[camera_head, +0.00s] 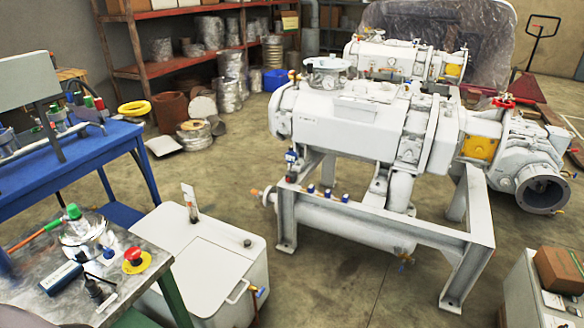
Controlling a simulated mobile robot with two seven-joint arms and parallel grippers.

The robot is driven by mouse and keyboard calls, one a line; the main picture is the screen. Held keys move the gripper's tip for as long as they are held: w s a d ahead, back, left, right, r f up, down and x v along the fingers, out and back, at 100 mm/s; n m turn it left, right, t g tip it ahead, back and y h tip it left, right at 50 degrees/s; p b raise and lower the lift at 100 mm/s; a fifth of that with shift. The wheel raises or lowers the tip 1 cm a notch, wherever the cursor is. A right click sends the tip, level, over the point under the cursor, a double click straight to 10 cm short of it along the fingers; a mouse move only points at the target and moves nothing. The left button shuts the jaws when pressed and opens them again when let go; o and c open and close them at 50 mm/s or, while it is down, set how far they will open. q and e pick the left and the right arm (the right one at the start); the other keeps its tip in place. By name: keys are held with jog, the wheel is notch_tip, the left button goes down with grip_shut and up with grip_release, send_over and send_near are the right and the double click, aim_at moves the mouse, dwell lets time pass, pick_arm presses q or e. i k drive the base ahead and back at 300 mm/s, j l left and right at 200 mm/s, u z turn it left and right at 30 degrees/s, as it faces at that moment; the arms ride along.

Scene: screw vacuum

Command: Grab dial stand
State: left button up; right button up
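I cannot pick out a dial stand with certainty. Small items lie on the grey metal-topped table (30,304) at the lower left. They include a blue cylinder-like item (62,279), a small black item (94,290) beside it, and a shiny round metal piece (84,236) near a green-capped item (73,212). A red knob on a yellow base (135,261) sits at the table's right side. Neither of my grippers shows in the head view.
A blue workbench (60,168) with tools stands behind the table. A white tank (205,265) stands right of it. A large vacuum machine (350,115) on a grey frame (375,222) fills the centre right. A cardboard box (560,270) is lower right. Some floor between is clear.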

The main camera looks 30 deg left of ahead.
aim_at(291, 158)
jog(key=i+j+u, duration=0.1)
jog(key=i, duration=1.2)
jog(key=i+j, duration=0.2)
jog(key=i, duration=1.15)
jog(key=k+j+u, duration=0.05)
